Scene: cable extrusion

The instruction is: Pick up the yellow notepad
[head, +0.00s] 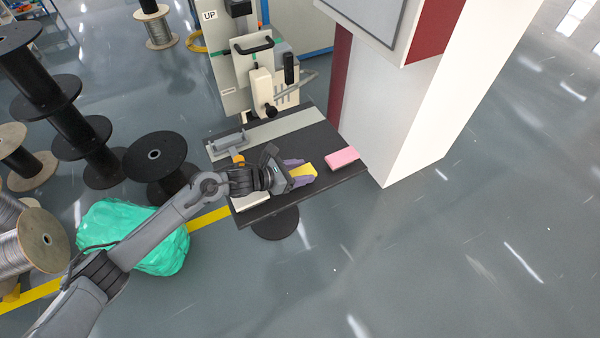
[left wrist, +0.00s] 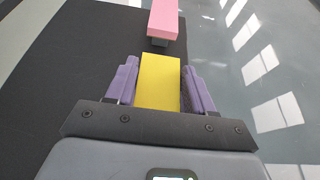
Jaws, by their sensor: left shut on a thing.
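The yellow notepad (head: 303,171) is at my left gripper (head: 301,173), over the small black table. In the left wrist view the yellow notepad (left wrist: 159,80) lies between the two purple fingers of my left gripper (left wrist: 160,85), which is shut on it. I cannot tell whether the notepad touches the tabletop. My right gripper is in neither view.
The black table (head: 320,137) stands beside a white and red cabinet (head: 400,110). A pink block (head: 342,157) lies near the table's right edge, just beyond the notepad. A white object (head: 250,202) lies under my left arm. Black spools (head: 155,160) and a green bag (head: 165,250) stand left.

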